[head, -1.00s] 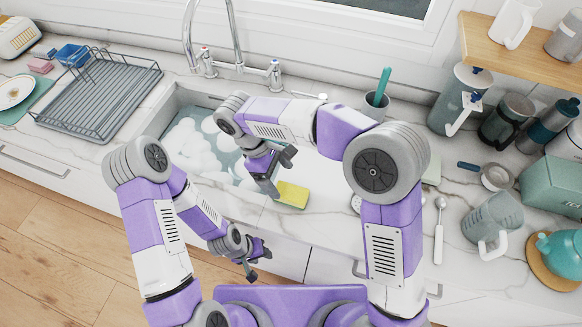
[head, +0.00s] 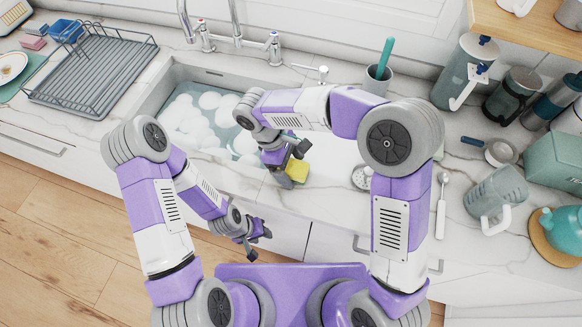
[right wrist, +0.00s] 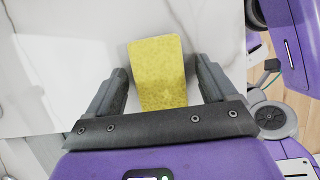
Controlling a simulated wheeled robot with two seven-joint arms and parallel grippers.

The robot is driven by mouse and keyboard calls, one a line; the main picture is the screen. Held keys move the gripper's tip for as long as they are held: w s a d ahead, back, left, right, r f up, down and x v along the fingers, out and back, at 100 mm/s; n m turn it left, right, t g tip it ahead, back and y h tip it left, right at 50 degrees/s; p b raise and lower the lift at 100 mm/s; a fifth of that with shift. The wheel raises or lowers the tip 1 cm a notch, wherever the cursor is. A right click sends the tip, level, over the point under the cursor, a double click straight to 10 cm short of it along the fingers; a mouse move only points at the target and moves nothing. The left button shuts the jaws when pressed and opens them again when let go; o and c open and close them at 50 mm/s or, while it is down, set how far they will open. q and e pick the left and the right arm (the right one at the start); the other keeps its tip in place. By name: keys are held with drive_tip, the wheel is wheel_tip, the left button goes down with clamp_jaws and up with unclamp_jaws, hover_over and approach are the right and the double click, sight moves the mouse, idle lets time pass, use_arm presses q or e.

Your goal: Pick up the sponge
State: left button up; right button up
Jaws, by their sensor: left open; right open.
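The yellow sponge (head: 297,171) lies on the white marble counter by the right end of the sink, near the front edge. In the right wrist view the sponge (right wrist: 157,73) sits between the two dark fingers, with a gap on each side. My right gripper (right wrist: 157,85) is open over it; in the head view this gripper (head: 288,160) hides part of the sponge. My left gripper (head: 254,236) is open and empty, low in front of the cabinet fronts and away from the sponge.
The sink (head: 200,120) with suds lies left of the sponge. A cup with a green-handled brush (head: 378,80), a strainer (head: 495,151), a measuring jug (head: 494,192) and a teapot (head: 562,229) stand to the right. A dish rack (head: 90,68) is at the far left.

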sight(291, 166)
drive_tip(key=shift+f, duration=0.1)
drive_tip(key=c, duration=1)
wheel_tip(291, 166, up, 10)
drive_tip(key=p, duration=0.2)
drive_tip(key=shift+p, duration=0.35)
drive_tip(key=shift+c, duration=0.2)
drive_tip(key=o, duration=0.3)
drive_tip(key=shift+c, duration=1)
